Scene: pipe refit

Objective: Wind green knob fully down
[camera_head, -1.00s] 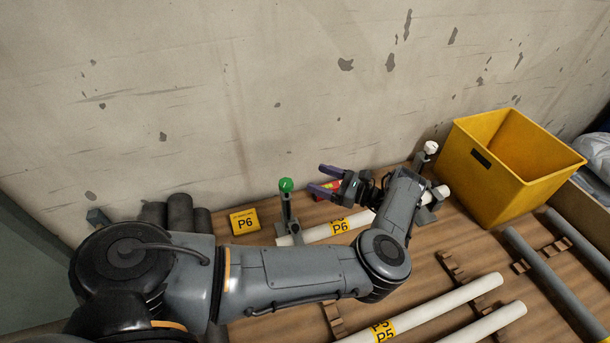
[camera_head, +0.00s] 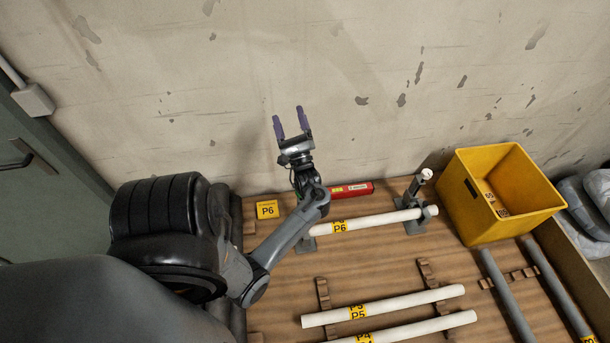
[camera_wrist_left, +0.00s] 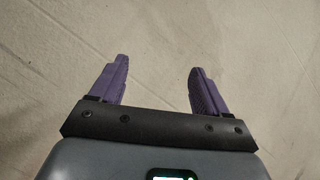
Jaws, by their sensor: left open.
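My left gripper (camera_head: 291,122) is open and empty, its two purple fingers pointing up in front of the bare wall. The left wrist view also shows the open fingers (camera_wrist_left: 158,63) with only wall between them. The green knob is not visible now; my left arm covers that area. The white P6 pipe (camera_head: 370,221) lies across the bench, its left end beside my arm. At that end, only a bit of the grey clamp (camera_head: 306,244) shows. The right-end clamp (camera_head: 413,217) has a white knob (camera_head: 427,174) on a raised stem. My right gripper is not in view.
A yellow bin (camera_head: 468,205) stands on the right. A red object (camera_head: 351,190) lies behind the pipe, and a yellow P6 sign (camera_head: 267,210) stands left of my arm. More white pipes (camera_head: 405,302) rest on wooden supports in front. Grey pipes (camera_head: 508,292) lie at right.

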